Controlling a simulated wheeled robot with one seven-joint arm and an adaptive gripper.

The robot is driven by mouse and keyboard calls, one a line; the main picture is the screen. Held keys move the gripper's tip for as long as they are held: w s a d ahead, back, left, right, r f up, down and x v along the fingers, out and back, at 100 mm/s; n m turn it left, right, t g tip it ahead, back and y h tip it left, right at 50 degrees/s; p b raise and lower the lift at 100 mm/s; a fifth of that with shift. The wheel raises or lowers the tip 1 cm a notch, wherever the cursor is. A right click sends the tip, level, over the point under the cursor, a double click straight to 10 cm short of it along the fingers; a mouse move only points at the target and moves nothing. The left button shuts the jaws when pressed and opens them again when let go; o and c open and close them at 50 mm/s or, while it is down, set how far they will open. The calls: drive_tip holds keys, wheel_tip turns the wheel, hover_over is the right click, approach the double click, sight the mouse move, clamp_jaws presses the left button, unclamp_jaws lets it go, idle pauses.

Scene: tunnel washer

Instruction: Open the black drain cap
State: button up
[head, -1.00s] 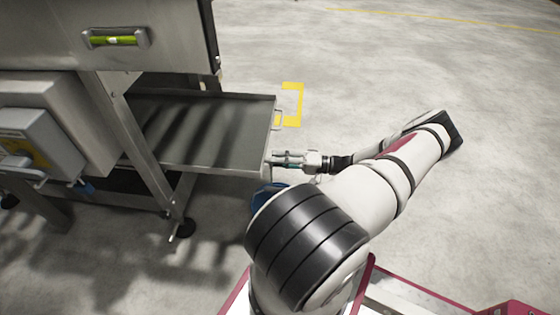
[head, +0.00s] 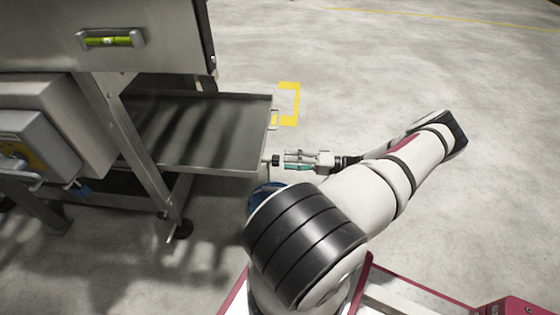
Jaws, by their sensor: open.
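The black drain cap (head: 276,160) sits at the end of a short spout on the front right corner of the metal tray (head: 200,165). My gripper (head: 287,160) is just to the right of the cap, with its fingers pointing left at it. The fingers are open with nothing between them. A small gap shows between the fingertips and the cap.
A blue container (head: 262,195) stands on the floor below the spout, partly hidden by my arm. The steel machine frame (head: 140,145) with its legs is at the left. A yellow floor marking (head: 290,104) lies behind the tray. The floor at the right is clear.

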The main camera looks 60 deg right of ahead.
drive_tip(key=v, duration=0.7)
idle(0.5)
